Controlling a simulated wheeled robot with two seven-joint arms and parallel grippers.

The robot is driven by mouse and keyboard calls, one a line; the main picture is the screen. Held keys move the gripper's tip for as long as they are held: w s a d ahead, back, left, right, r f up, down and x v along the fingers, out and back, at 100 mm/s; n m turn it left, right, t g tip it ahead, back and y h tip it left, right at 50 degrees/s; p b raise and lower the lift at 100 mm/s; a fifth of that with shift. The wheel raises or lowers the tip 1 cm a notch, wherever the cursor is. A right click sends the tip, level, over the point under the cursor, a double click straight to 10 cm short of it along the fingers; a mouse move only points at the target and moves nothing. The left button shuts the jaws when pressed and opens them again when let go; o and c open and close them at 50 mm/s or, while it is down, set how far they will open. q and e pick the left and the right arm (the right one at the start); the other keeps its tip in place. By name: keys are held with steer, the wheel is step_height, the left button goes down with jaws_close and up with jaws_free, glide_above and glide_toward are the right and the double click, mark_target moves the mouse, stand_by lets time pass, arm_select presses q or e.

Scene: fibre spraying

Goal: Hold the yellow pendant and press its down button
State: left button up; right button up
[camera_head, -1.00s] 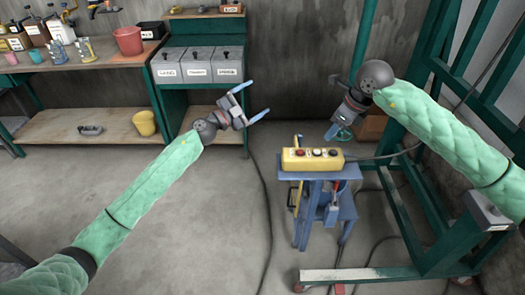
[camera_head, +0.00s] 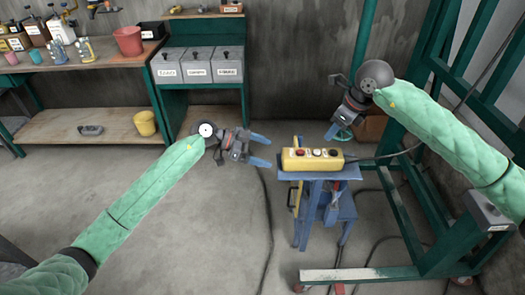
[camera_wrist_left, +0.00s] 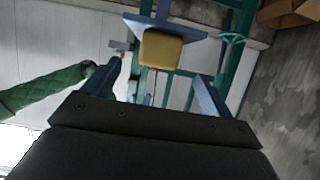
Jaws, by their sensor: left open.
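The yellow pendant (camera_head: 312,159) lies on a small blue stand (camera_head: 318,174), with a row of buttons on top, one of them red. In the left wrist view the pendant (camera_wrist_left: 162,49) shows end-on, ahead of and between the finger tips. My left gripper (camera_head: 269,151) is open and empty, just left of the pendant and pointing at its near end, with a small gap between them. My right gripper (camera_head: 338,128) hangs behind and above the pendant, apart from it; its fingers are partly hidden and overlap a teal wheel.
A cable (camera_head: 385,155) runs from the pendant's right end towards a green frame (camera_head: 395,215). A workbench (camera_head: 75,68) with pots and a red bucket stands at the back left. Cables lie on the floor. The floor left of the stand is largely clear.

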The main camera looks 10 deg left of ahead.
mark_target(284, 158)
arm_select(q)
steer(key=shift+x, duration=3.9)
steer(key=c, duration=1.3)
arm_select(e)
steer(key=shift+c, duration=0.5)
jaws_close()
